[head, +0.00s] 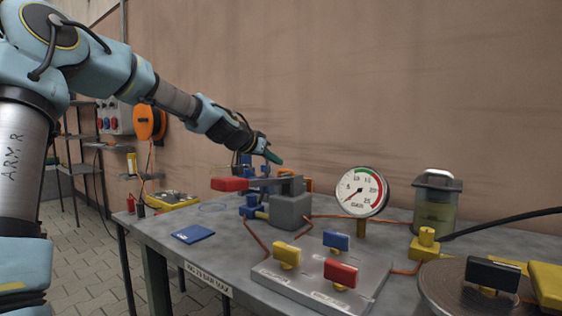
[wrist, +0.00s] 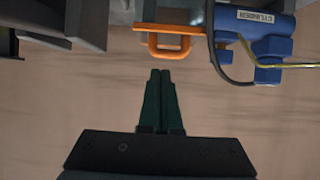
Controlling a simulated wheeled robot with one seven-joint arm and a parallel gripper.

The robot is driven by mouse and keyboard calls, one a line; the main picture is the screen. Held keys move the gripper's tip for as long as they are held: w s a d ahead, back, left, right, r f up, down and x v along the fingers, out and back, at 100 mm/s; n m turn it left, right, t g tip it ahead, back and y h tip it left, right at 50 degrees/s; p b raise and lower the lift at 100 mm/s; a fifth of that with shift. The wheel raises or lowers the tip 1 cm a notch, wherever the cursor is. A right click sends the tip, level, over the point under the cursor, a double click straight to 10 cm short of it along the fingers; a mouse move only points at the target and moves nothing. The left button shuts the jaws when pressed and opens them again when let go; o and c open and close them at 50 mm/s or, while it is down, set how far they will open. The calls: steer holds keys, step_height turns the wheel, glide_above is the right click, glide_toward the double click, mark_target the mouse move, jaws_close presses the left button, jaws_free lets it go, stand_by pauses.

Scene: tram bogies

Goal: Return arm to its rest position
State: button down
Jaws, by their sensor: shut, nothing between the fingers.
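My arm reaches from the upper left over the back of the grey workbench (head: 160,234) in the head view. My gripper (head: 274,158) is above the bench, near the wall and behind the red-handled lever. In the wrist view my gripper (wrist: 160,72) has its two dark green fingers together with nothing between them. An orange handle (wrist: 170,42) lies just beyond the fingertips in that view, apart from them as far as I can tell. A blue cylinder (wrist: 265,24) labelled CYLINDER is to the right of it.
A lever with a red handle (head: 229,184) stands on a grey block (head: 290,209). A pressure gauge (head: 360,192), a reservoir jar (head: 436,203) and a valve plate (head: 318,278) with coloured knobs stand to the right. A blue card (head: 193,234) lies at left.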

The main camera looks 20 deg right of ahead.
steer(key=shift+s+a, duration=0.35)
steer(key=shift+a, duration=0.35)
